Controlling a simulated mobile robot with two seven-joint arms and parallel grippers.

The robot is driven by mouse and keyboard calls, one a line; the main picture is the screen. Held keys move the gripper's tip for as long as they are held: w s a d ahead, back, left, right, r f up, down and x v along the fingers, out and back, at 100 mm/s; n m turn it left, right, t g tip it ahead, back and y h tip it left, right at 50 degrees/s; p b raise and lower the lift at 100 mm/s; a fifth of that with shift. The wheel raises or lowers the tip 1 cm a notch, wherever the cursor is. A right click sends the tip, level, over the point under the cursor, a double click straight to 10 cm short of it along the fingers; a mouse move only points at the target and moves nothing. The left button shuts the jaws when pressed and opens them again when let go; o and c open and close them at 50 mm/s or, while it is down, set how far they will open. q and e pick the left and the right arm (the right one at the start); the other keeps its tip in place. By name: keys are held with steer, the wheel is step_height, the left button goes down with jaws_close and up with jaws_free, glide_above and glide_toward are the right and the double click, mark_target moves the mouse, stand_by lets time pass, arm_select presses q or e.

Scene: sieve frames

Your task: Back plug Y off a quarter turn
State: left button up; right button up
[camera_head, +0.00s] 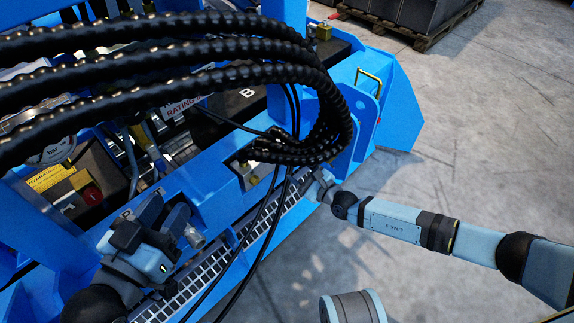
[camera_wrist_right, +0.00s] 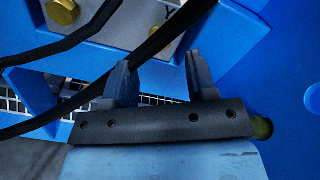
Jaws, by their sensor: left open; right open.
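A metal plate (camera_head: 253,172) with brass fittings is set in the blue frame in the head view. In the right wrist view the plate (camera_wrist_right: 130,28) shows a brass hex plug (camera_wrist_right: 63,12) at the upper left. My left gripper (camera_head: 163,222) is open at the lower left, apart from the plate.
Thick black corrugated hoses (camera_head: 160,75) arch across the upper left and bunch beside the plate. Thin black cables hang past the grating (camera_head: 187,283). A blue plate (camera_head: 390,95) stands at the right. The concrete floor (camera_head: 480,150) is open to the right.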

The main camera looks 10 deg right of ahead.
mark_target(284, 160)
steer(key=b+x, duration=0.1)
steer(key=x, duration=0.4)
steer(key=shift+d, duration=0.1)
steer(key=c, duration=0.9)
